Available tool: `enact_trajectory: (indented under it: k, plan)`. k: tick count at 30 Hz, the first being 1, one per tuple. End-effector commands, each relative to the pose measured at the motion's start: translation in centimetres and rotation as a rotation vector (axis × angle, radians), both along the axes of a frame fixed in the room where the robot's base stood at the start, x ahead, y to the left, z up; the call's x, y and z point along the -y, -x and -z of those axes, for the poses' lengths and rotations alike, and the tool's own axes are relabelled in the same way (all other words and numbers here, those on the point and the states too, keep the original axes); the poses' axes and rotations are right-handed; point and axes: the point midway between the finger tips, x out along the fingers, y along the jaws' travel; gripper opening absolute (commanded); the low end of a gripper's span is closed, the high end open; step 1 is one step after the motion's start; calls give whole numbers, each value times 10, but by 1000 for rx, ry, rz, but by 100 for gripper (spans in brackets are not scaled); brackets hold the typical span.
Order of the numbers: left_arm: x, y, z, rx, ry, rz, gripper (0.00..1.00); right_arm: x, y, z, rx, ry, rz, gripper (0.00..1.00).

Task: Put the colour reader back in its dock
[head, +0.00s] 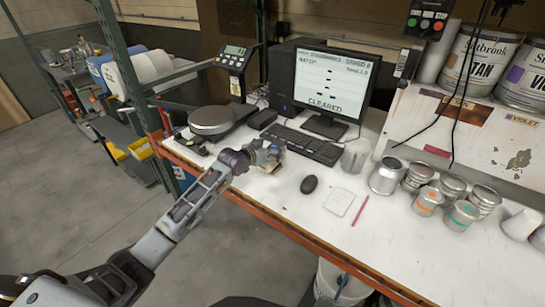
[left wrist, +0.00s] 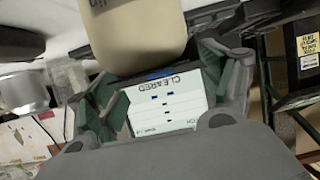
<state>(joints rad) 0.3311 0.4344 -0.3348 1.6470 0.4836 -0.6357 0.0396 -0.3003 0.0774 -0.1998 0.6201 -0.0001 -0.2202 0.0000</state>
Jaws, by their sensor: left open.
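My left gripper (head: 268,156) is over the front of the bench, just left of the keyboard. In the left wrist view its open fingers (left wrist: 165,95) spread to either side of a cream rounded body (left wrist: 135,30) with part of some lettering. That body is close to the camera and cut off by the frame's top; I cannot tell whether it is the colour reader or whether the fingers touch it. A small black block (head: 262,119) lies between the scale and the keyboard; I cannot tell whether it is the dock. My right gripper is not in view.
A monitor (head: 329,82) reads "CLEARED" behind the keyboard (head: 301,142). A scale (head: 211,117) stands left. The front strip around the mouse is fairly clear.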

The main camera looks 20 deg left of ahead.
Motion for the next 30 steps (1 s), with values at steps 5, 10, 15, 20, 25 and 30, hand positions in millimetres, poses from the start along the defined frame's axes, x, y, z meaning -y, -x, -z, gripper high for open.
enact_trajectory:
  k: [5, 10, 15, 20, 25, 30]
  plan:
    - [3, -11, 5, 0, 1, 0, 80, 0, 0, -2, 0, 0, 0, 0]
    - [5, -16, 8, -1, 0, 0, 80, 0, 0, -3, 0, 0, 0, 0]
    - [5, -16, 9, -1, 0, 0, 80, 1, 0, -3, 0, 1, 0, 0]
    - [5, -16, 9, -1, 0, 0, 80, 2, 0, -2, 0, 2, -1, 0]
    - [5, -16, 9, -1, 0, 0, 79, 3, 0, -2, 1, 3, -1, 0]
    - [5, -16, 9, -1, 0, 0, 57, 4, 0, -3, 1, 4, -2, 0]
